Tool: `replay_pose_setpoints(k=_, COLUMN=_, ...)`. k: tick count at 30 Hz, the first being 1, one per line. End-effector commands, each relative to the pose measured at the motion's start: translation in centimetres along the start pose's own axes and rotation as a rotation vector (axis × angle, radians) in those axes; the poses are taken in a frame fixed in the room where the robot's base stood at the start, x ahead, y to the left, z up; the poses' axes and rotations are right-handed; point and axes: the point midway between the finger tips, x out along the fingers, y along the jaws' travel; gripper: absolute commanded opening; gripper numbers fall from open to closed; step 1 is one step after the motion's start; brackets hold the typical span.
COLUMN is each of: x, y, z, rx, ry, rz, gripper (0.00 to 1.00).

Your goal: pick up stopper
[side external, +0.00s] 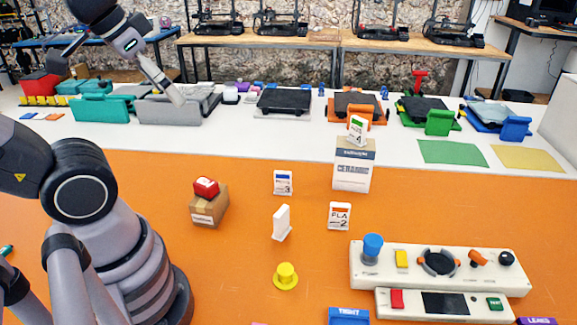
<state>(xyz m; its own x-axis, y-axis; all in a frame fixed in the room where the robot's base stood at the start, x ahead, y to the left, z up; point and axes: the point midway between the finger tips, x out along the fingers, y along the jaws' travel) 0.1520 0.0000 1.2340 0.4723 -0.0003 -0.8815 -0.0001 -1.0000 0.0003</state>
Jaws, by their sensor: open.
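A yellow stopper-like piece (286,275), a short cylinder on a wider round flange, stands upright on the orange mat (240,250) at the lower middle. I take it to be the stopper. My gripper (115,84) is at the upper left, high and far from the yellow piece. Its fingers are spread apart, one dark and one grey, with nothing seen between them.
A white block (282,222) stands behind the yellow piece. A red piece sits on a cardboard box (209,207). Number cards (283,182) and a white carton (352,170) stand further back. A control panel (520,283) lies right. Orange mat around the yellow piece is clear.

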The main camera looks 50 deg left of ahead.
Motion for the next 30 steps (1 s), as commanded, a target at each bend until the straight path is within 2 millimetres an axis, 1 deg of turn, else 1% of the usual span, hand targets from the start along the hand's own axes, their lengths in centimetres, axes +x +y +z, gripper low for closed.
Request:
replay_pose_setpoints(k=2, x=0.0, y=0.0, z=0.0, rx=0.0, ry=0.0, rz=0.0, gripper=0.74)
replay_pose_setpoints(k=3, x=0.0, y=0.0, z=0.0, rx=0.0, ry=0.0, rz=0.0, gripper=0.69)
replay_pose_setpoints(k=4, x=0.0, y=0.0, z=0.0, rx=0.0, ry=0.0, rz=0.0, gripper=0.67)
replay_pose_setpoints(k=13, x=0.1, y=0.0, z=0.0, rx=-0.003, ry=-0.006, rz=0.001, gripper=0.67)
replay_pose_setpoints(k=16, x=0.9, y=0.1, z=-0.1, rx=-0.03, ry=-0.056, rz=0.016, gripper=0.67)
replay_pose_setpoints(k=17, x=1.4, y=0.2, z=-0.2, rx=-0.046, ry=-0.084, rz=0.025, gripper=0.67)
replay_pose_setpoints(k=20, x=3.6, y=0.6, z=-0.4, rx=-0.128, ry=-0.211, rz=0.072, gripper=0.67)
replay_pose_setpoints(k=26, x=9.4, y=1.1, z=-0.7, rx=-0.392, ry=-0.503, rz=0.215, gripper=0.67)
replay_pose_setpoints(k=30, x=13.7, y=1.0, z=-0.5, rx=-0.613, ry=-0.674, rz=0.323, gripper=0.67)
